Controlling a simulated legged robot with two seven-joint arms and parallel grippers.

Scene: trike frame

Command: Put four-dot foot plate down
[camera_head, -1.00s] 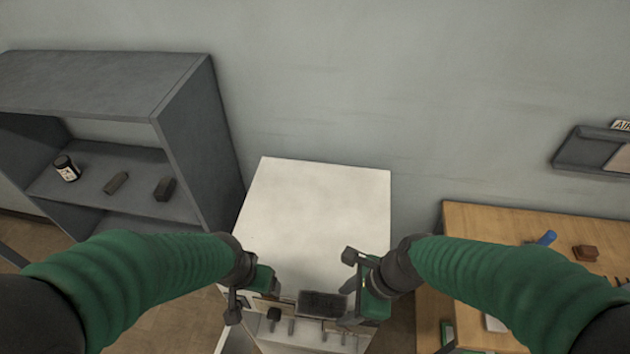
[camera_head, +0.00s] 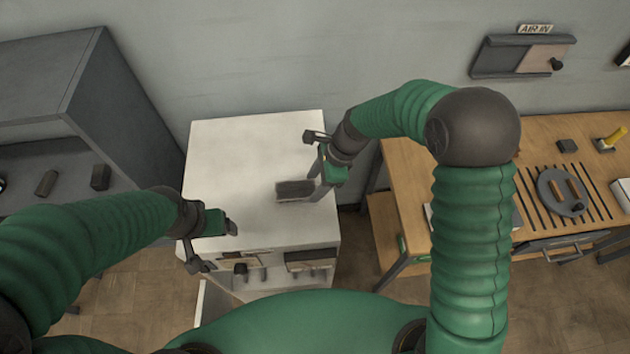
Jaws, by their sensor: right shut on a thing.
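The foot plate (camera_head: 295,189) is a small dark rectangular piece with a lighter front edge. It is at my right gripper (camera_head: 315,178), over the white cabinet's top; I cannot tell whether it touches the surface. My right gripper is shut on it, at its right end. No dots can be made out on the plate. My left gripper (camera_head: 214,247) is empty, with its fingers apart, at the cabinet's front left edge.
The white cabinet (camera_head: 235,145) has a clear top and small dark parts along its front. A grey shelf (camera_head: 130,110) stands left with several dark blocks. A wooden bench (camera_head: 405,180) at right carries a round dark disc (camera_head: 562,191) and slotted strips.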

